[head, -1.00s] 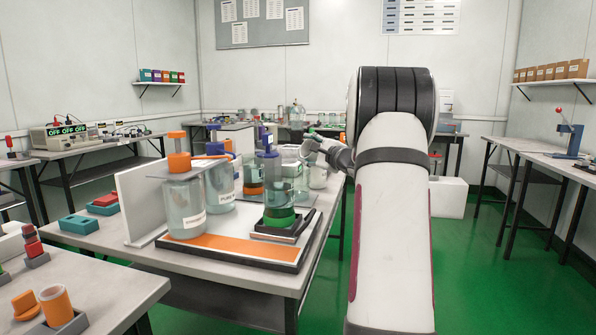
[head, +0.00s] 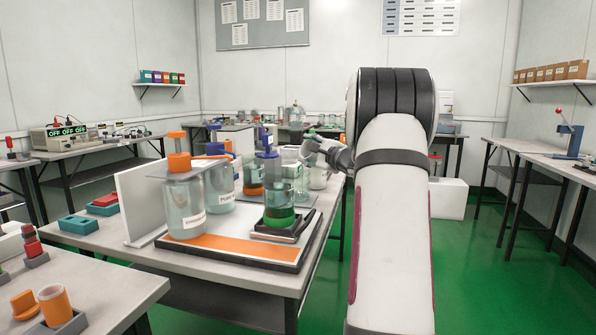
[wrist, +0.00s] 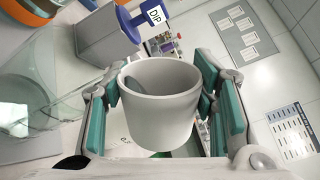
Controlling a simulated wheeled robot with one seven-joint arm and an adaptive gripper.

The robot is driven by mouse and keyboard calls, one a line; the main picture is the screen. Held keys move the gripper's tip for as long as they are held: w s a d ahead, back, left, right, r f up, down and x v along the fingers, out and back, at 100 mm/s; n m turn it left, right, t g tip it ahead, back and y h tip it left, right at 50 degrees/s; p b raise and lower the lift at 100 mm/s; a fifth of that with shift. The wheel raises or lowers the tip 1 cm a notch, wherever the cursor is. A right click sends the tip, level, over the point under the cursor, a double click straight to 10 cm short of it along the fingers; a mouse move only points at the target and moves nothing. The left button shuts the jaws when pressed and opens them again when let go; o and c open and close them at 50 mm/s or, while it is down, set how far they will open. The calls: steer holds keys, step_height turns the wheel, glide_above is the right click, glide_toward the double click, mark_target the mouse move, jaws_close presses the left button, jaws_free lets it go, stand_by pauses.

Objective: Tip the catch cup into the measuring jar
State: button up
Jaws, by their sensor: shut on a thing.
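The catch cup (wrist: 150,118) is a plain off-white cup in the middle of the wrist view, its open mouth showing. A small grey patch shows inside it; I cannot tell what it is. My gripper (wrist: 160,85) is shut on the cup, teal pads on its two sides. In the head view my gripper (head: 318,148) is at the far right side of the bench, small and partly blocked by my arm. A clear glass jar (head: 279,195) with a green bottom, probably the measuring jar, stands on a black base, nearer than my gripper. A clear glass vessel (wrist: 40,90) shows left of the cup in the wrist view.
A large orange-capped jar (head: 184,205) and a blue-topped jar (head: 219,185) stand left on the bench, by a white upright panel (head: 140,200). A dipper labelled DIP (wrist: 140,25) is behind the cup. Green floor is open on the right.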

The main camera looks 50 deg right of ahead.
steer(key=shift+a+n+b, duration=0.1)
steer(key=shift+n+b, duration=0.5)
steer(key=shift+b, duration=0.6)
stand_by(1.0)
steer(key=shift+w+a+n, duration=0.1)
steer(key=shift+a+n, duration=0.05)
steer(key=shift+n, duration=0.65)
stand_by(2.4)
steer(key=m+p, duration=0.2)
steer(key=shift+d+r+m, duration=0.2)
steer(key=shift+d+m, duration=0.05)
steer(key=shift+m, duration=0.05)
steer(key=shift+d+f+m+p, duration=0.15)
steer(key=shift+m+p, duration=0.15)
steer(key=shift+m, duration=0.2)
